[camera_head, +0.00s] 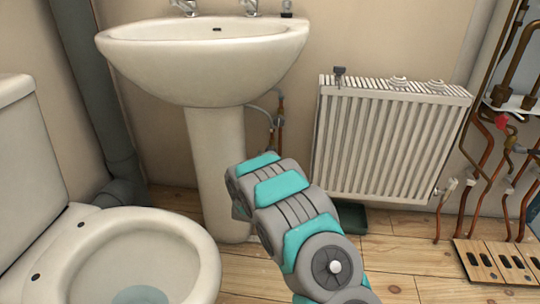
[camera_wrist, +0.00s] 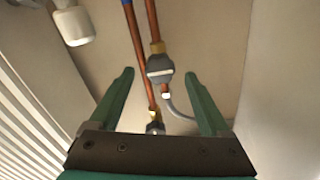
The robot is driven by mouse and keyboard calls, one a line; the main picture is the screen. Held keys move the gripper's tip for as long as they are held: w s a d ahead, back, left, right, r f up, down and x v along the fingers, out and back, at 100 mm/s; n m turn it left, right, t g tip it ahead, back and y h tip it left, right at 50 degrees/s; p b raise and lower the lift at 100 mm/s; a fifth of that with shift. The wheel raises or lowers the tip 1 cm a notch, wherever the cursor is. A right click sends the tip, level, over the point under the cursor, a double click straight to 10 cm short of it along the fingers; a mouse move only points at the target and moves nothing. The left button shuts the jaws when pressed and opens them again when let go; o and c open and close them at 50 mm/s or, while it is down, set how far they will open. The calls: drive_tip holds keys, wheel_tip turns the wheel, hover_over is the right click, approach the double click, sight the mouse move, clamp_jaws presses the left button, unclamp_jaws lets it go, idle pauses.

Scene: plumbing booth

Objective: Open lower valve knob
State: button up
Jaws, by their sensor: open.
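My gripper (camera_wrist: 160,73) is open in the wrist view, its two green fingers apart with nothing between them in contact. Two copper pipes (camera_wrist: 138,45) run through the gap between the fingers. A grey valve fitting (camera_wrist: 159,67) with a brass collar sits on one pipe near the fingertips. A second, smaller fitting (camera_wrist: 155,127) is on the other pipe, close to the gripper's base edge in the picture. I cannot tell which is the lower valve knob. In the head view the pipes (camera_head: 280,122) show beside the sink pedestal; my gripper is hidden behind my arm.
The sink pedestal (camera_head: 217,165) stands left of the pipes and the white radiator (camera_head: 385,140) right of them. A toilet (camera_head: 130,250) is at left. A grey hose (camera_wrist: 180,110) curves off near the valve. Copper pipework (camera_head: 485,150) lines the far right.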

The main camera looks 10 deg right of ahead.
drive_tip(key=shift+x, duration=1.95)
clamp_jaws()
